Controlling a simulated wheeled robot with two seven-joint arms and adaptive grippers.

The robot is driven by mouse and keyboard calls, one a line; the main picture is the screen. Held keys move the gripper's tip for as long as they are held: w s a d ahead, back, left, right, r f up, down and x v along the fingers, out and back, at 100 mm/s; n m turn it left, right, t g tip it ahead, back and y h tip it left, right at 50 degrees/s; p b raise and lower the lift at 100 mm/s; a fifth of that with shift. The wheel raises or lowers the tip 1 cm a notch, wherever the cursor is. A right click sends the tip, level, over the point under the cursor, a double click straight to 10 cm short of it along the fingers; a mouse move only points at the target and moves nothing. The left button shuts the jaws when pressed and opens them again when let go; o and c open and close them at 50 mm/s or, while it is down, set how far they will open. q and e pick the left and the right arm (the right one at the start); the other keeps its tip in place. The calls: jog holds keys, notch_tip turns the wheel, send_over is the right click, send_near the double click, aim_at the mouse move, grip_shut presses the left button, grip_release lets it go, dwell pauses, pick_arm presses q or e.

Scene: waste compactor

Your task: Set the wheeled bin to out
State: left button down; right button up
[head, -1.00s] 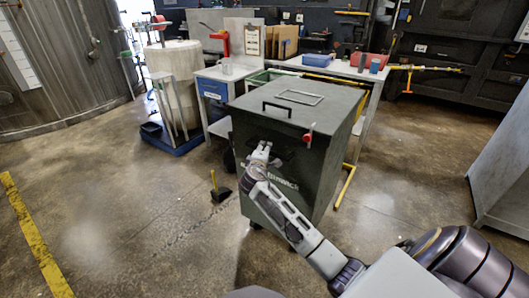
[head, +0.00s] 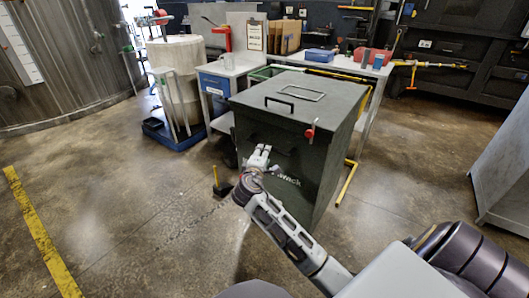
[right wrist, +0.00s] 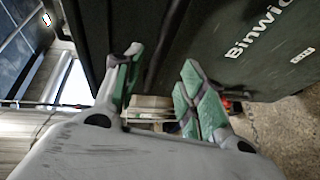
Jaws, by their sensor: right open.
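The wheeled bin is a dark green box (head: 335,145) with a flat lid, standing on the floor in the middle of the head view. Its lid carries a black handle (head: 278,103), and a red latch (head: 311,131) sits at the lid's front edge. Its lettered face also fills the upper part of the right wrist view (right wrist: 215,35). My right gripper (head: 261,150) is open at the bin's front face, below the lid. Its two green-padded fingers (right wrist: 160,62) are apart near the bin; I cannot tell whether they touch it. My arm hides the bin's lower front. My left gripper is not in view.
A workbench (head: 340,71) with bins and tools stands behind the bin. A white drum (head: 178,55) and a blue-based stand (head: 175,138) are at the left. A small black-and-yellow item (head: 221,186) lies on the floor. Floor at front left is open.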

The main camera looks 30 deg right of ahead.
jog(key=shift+v, duration=1.9)
